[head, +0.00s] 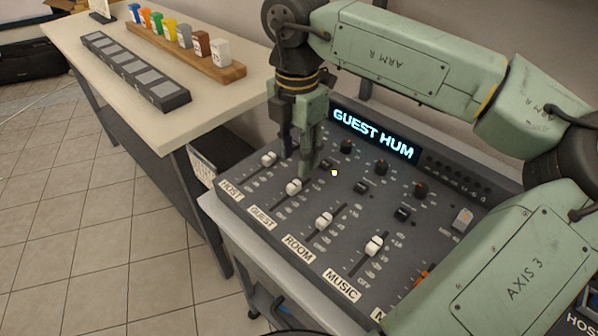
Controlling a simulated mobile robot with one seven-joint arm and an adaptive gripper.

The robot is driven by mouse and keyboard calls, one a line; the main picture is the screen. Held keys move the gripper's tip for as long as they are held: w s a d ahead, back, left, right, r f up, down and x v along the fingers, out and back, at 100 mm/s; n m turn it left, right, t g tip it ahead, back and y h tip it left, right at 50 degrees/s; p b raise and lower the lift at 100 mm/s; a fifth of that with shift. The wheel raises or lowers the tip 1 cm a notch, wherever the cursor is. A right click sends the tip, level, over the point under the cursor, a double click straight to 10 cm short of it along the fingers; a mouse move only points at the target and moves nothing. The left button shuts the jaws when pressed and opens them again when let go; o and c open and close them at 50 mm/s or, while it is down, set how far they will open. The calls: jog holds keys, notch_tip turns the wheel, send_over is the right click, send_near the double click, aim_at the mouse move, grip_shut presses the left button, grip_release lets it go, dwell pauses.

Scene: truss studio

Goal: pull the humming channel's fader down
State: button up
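The mixing desk (258,237) has a lit display (374,132) reading "GUEST HUM". The GUEST label (262,217) lies second from the left, and its white-capped fader (294,187) sits partway along its slot. My gripper (297,164) points down over the desk, just beyond that cap in the picture. Its two fingers look apart, with nothing seen between them. I cannot tell whether a fingertip touches the desk or the cap. The upper GUEST slot is partly hidden behind the fingers.
The HOST fader (268,159) is close on the left and the ROOM fader (324,220) on the right. The MUSIC fader (374,246) is further right. Knobs (381,167) line the back. A pale table (120,82) with colored pieces stands left.

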aim_at(297, 182)
notch_tip(297, 182, down, 7)
jog(key=shift+r+p, duration=0.1)
jog(key=shift+p, duration=0.55)
jog(key=shift+c, duration=0.6)
grip_shut()
